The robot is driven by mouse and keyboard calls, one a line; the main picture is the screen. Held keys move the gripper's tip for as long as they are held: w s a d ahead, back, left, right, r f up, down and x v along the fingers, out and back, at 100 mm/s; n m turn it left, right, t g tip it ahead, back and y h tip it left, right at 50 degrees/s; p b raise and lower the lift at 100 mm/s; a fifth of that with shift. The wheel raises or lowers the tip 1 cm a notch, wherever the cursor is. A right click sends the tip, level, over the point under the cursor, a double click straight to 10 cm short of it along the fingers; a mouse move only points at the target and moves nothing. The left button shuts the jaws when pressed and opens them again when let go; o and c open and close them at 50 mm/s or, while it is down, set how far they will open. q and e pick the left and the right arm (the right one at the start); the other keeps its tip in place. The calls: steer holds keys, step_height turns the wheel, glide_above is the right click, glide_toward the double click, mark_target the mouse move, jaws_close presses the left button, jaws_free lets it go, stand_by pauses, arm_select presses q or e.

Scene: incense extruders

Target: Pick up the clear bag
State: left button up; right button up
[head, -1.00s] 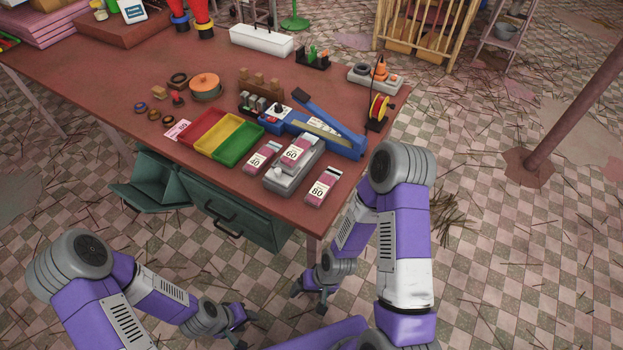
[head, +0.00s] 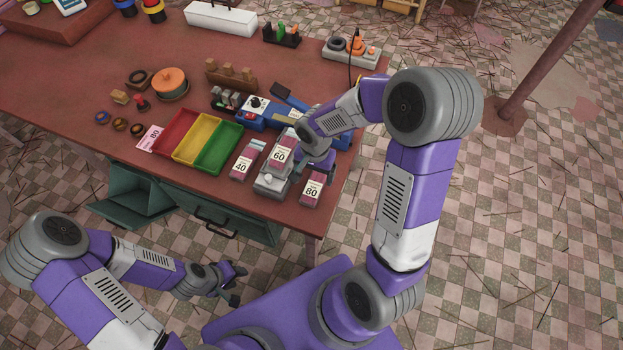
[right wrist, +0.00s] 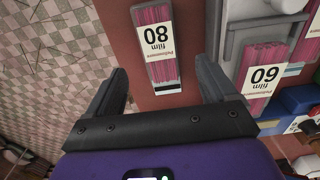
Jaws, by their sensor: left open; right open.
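Three slim packs of pink sticks with white labels look like clear film bags; I cannot tell which one is the clear bag. The pack marked 80 (head: 312,190) lies at the table's near right corner. The pack marked 60 (head: 280,157) lies on a grey scale (head: 268,184), and the pack marked 40 (head: 241,167) lies left of it. My right gripper (right wrist: 163,72) is open, with the 80 pack (right wrist: 157,45) ahead between its fingers, apparently untouched; the 60 pack (right wrist: 264,75) is to the right. My left gripper (head: 238,284) is open and empty, off the table's front.
Red, yellow and green trays (head: 193,138) stand left of the packs. A blue sealing machine (head: 258,116) is behind them, partly hidden by my right arm. An open green drawer (head: 135,190) juts from the table's front. The floor at right is clear of furniture nearby.

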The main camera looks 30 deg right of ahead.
mark_target(315, 185)
step_height(315, 185, down, 6)
steer(key=shift+r+b, duration=0.15)
steer(key=shift+b, duration=0.3)
steer(key=c, duration=1.2)
steer(key=shift+o, duration=0.2)
step_height(315, 185, up, 10)
steer(key=p, duration=0.2)
